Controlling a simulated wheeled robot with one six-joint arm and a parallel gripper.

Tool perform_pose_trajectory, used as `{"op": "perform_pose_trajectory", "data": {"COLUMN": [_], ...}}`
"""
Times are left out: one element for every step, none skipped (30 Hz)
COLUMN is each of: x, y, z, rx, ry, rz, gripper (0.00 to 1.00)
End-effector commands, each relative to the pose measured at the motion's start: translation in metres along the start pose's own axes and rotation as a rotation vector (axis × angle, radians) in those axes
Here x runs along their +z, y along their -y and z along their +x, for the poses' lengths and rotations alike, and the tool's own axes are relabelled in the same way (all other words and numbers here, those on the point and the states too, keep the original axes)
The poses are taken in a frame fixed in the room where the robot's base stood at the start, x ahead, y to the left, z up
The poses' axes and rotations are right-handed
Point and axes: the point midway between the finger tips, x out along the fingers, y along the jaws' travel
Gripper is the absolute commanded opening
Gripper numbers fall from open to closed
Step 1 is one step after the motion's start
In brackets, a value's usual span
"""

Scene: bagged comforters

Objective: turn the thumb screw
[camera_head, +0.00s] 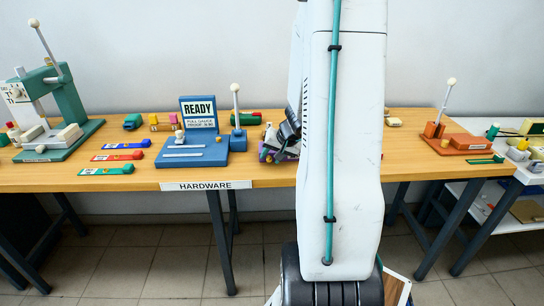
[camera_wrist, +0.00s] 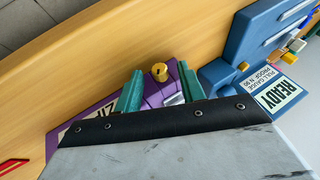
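A brass-yellow thumb screw (camera_wrist: 159,72) stands on a purple fixture (camera_wrist: 100,115) in the wrist view. My gripper (camera_wrist: 160,83) has two teal fingers standing apart, one on each side of the screw in the picture. A gap shows between each finger and the screw, and I cannot tell how far the fingertips are from it in depth. A small silver piece lies on the fixture near the right finger. In the head view the purple fixture (camera_head: 268,154) shows only in part; my arm hides the rest, along with the screw.
A blue gauge stand (camera_head: 195,152) with a READY panel is left of the fixture; it looks close to my gripper in the wrist view (camera_wrist: 235,85). A green press (camera_head: 62,100) stands far left, an orange lever fixture (camera_head: 455,143) at the right of the wooden table (camera_head: 255,172).

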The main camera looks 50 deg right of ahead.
Motion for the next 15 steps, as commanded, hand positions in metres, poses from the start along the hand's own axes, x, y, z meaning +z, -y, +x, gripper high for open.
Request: {"op": "perform_pose_trajectory", "data": {"x": [-0.0001,0.0000,0.0000,0.0000,0.0000,0.0000,0.0000,0.0000,0.0000,0.0000,0.0000,0.0000,0.0000,0.0000,0.0000], "y": [0.0000,0.0000,0.0000,0.0000,0.0000,0.0000,-0.0001,-0.0001,-0.0002,-0.0002,-0.0003,-0.0004,-0.0006,-0.0008,-0.0013], "z": [-0.0002,-0.0002,-0.0002,-0.0002,-0.0003,-0.0003,-0.0003,-0.0003,-0.0004,-0.0004,-0.0004,-0.0004,-0.0005,-0.0005,-0.0005], "rx": [0.000,0.000,0.000,0.000,0.000,0.000,0.000,0.000,0.000,0.000,-0.001,-0.002,-0.004,-0.008,-0.014], "ry": [0.000,0.000,0.000,0.000,0.000,0.000,0.000,0.000,0.000,0.000,0.000,0.000,0.000,0.000,0.000], "rz": [0.000,0.000,0.000,0.000,0.000,0.000,0.000,0.000,0.000,0.000,0.000,0.001,0.003,0.004,0.007], "gripper": [0.40,0.40,0.34,0.26,0.17,0.06,0.00,0.00,0.00,0.00,0.00,0.00,0.00,0.00,0.00]}}
